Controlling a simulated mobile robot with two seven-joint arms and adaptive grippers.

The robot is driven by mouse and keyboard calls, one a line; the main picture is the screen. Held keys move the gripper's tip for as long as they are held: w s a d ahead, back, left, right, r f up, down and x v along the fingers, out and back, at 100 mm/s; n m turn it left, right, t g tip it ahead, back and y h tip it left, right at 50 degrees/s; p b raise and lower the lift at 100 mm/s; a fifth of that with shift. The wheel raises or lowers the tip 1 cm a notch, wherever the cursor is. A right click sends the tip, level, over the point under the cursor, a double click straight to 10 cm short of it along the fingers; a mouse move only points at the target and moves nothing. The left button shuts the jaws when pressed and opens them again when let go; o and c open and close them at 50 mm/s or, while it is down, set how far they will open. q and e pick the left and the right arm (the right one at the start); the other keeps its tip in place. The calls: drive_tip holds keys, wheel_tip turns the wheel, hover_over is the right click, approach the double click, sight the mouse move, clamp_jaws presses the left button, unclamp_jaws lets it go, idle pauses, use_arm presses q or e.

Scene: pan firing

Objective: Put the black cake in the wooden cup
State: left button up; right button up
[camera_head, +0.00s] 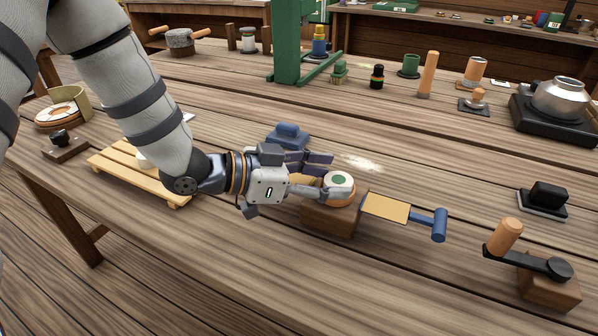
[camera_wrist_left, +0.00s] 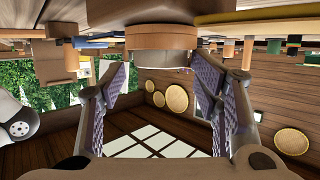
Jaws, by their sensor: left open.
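My left gripper (camera_head: 327,177) is open, with its fingers reaching toward a round wooden piece (camera_head: 338,197) on a brown wooden block (camera_head: 332,220). The piece has a pale top with a green centre. In the left wrist view, a round wooden piece (camera_wrist_left: 162,38) appears beyond the spread fingers (camera_wrist_left: 160,85); I cannot tell whether they touch it. A black block-shaped thing (camera_head: 547,195) on a grey base at the right may be the black cake. A brown cup-like cylinder (camera_head: 475,68) stands at the back right. I cannot tell which piece is the wooden cup. My right gripper is not in view.
A blue-handled flat tool (camera_head: 438,224) lies just right of the block. A crank on a wooden block (camera_head: 545,287) is at the front right, and a metal pot (camera_head: 560,98) stands behind. A slatted wooden tray (camera_head: 110,165) lies under my left arm. The front middle tabletop is clear.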

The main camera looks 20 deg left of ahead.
use_arm(q)
drive_tip(key=v, duration=1.2)
drive_tip(key=shift+r, duration=0.2)
